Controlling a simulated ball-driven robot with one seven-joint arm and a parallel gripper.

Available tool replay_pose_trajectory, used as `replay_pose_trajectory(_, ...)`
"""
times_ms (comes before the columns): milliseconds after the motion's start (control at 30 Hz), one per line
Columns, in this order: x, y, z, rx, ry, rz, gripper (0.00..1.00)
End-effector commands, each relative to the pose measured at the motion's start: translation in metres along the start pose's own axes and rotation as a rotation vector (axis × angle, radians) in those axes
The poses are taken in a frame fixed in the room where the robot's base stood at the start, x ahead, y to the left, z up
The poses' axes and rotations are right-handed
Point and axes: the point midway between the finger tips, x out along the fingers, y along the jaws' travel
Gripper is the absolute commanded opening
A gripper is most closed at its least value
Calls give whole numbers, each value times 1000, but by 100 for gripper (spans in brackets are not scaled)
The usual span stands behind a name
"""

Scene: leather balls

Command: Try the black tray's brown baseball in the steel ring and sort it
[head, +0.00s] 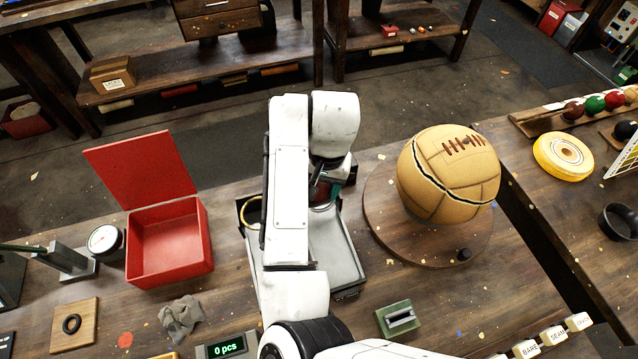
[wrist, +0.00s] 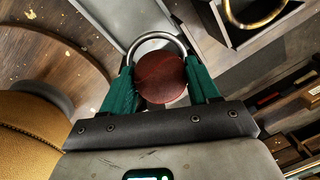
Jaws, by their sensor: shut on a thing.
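My gripper (wrist: 160,88) is shut on a dark reddish-brown ball (wrist: 160,77), held between its green fingers. A steel ring (wrist: 158,37) arcs around the far side of the ball in the wrist view; I cannot tell whether the ball is inside it or just above it. In the head view my arm hides most of the gripper, and a bit of its green finger and the ball show beside the arm. Below is a grey-floored tray with dark edges (head: 345,293). A brass ring (head: 252,212) stands at its left, also in the wrist view (wrist: 256,12).
An open red box (head: 168,245) stands left of the arm. A big tan laced ball (head: 450,175) sits on a round wooden board (head: 390,235) at right. A gauge, grey cloth (head: 180,317), green block (head: 398,318) and counter display (head: 226,346) lie around. Balls line a rack (head: 560,115) at far right.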

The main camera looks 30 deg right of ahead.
Motion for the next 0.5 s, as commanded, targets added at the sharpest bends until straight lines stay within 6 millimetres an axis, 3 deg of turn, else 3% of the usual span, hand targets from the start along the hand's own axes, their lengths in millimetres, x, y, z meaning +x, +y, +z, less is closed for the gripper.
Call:
replay_pose_trajectory(167,-1,0,0,0,0,0,28)
replay_pose_trajectory(200,-1,0,0,0,1,0,63)
replay_pose_trajectory(500,-1,0,0,0,1,0,90)
